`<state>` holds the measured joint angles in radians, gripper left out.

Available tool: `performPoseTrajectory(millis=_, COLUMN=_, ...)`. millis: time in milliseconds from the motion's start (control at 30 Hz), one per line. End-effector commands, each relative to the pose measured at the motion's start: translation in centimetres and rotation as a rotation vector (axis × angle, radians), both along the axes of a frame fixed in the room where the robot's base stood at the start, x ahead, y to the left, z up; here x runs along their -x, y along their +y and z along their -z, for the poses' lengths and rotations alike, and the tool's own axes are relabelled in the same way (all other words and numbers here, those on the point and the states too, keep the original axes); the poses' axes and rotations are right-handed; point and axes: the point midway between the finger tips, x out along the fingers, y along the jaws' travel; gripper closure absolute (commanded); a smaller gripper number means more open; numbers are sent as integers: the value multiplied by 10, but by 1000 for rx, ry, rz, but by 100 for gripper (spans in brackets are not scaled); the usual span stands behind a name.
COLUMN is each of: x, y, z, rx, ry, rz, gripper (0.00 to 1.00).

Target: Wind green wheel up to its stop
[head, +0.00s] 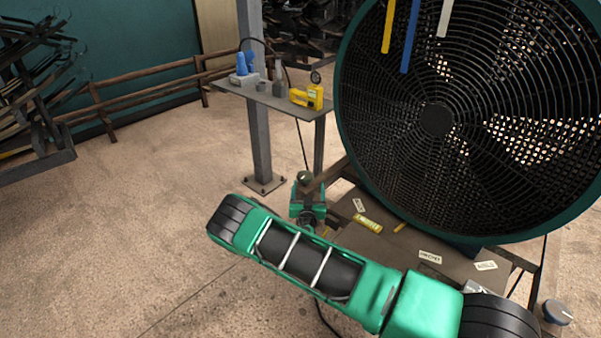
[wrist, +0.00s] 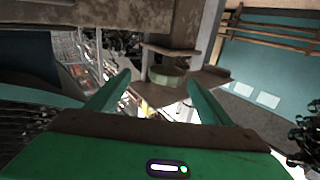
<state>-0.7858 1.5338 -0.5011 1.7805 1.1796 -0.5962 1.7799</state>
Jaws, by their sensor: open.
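A small dull-green round wheel (wrist: 168,76) shows in the wrist view, on a brown bracket. It lies between the fingertips of my gripper (wrist: 157,80) in the picture, closer to the right one. The two green fingers are open, with a gap on the left; I cannot tell how far beyond the tips the wheel is. Any stop is not visible.
A large caged fan (head: 435,120) stands over the brown bench (head: 378,243) at right. A yellow cylinder (head: 368,222) and labels lie on the bench. A grey shelf (head: 270,98) on a post holds blue and yellow items.

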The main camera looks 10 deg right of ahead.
Motion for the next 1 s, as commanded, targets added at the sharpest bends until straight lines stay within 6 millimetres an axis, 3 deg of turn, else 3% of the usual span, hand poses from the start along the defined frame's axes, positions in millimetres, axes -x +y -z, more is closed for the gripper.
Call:
performPoseTrajectory(millis=200, x=-26, y=14, z=-1, rx=-2, ry=-3, rz=-23, gripper=26)
performPoseTrajectory(millis=600, x=-88, y=8, z=0, rx=-2, ry=-2, rz=-32, gripper=26)
performPoseTrajectory(millis=1000, x=-102, y=4, z=0, rx=-1, ry=0, rz=-31, gripper=26)
